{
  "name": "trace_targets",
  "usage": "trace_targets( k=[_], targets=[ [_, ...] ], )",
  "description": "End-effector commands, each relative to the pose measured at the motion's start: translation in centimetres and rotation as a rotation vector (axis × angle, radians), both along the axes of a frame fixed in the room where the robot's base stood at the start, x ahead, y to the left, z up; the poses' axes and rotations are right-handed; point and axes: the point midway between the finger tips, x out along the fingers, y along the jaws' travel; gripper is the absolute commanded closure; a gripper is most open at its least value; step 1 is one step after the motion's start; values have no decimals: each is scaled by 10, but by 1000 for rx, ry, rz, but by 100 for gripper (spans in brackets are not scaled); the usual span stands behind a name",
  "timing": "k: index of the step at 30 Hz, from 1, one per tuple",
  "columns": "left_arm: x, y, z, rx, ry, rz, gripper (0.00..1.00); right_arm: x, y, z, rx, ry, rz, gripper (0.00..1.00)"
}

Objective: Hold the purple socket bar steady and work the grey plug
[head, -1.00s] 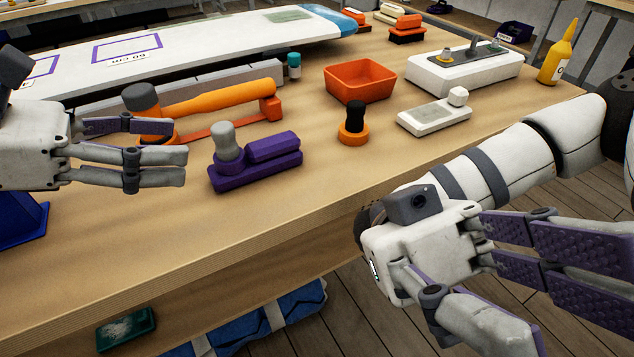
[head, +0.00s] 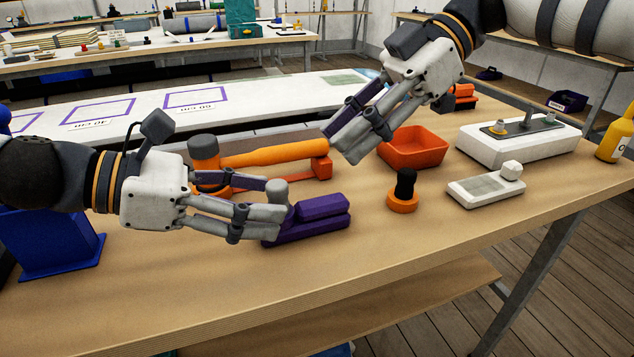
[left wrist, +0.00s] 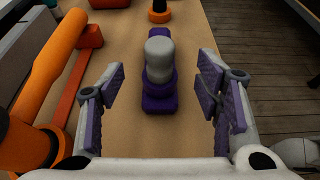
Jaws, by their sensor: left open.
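The purple socket bar (head: 318,222) lies on the bench; its base also shows in the left wrist view (left wrist: 160,104). The grey plug (head: 276,190) stands upright at the bar's left end, and in the left wrist view (left wrist: 159,58) it is centred ahead of the palm. My left gripper (head: 268,208) is open, low over the bench, its fingers reaching to either side of the plug. In the left wrist view, gaps show between the plug and the fingers (left wrist: 163,78). My right gripper (head: 342,146) points down-left, above and behind the bar; its finger gap is unclear.
An orange-handled mallet (head: 270,153) lies behind the bar, near both grippers. An orange tray (head: 413,148), a black-topped orange knob (head: 403,192) and a white device (head: 487,186) stand to the right. A blue bin (head: 50,245) is at left. The front bench is clear.

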Motion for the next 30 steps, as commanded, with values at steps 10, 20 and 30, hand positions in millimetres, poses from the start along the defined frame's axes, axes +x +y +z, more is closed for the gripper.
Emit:
trace_targets(
  k=[10, 20, 30],
  targets=[
    [19, -58, -26, 1, 2, -1, 42, -1, 0, 0, 0, 2, 2, 67],
    [21, -64, -28, -1, -1, 1, 42, -1, 0, 0, 0, 2, 2, 67],
    [21, -64, -28, 0, 0, 1, 72, -1, 0, 0, 0, 3, 3, 67]
  ],
)
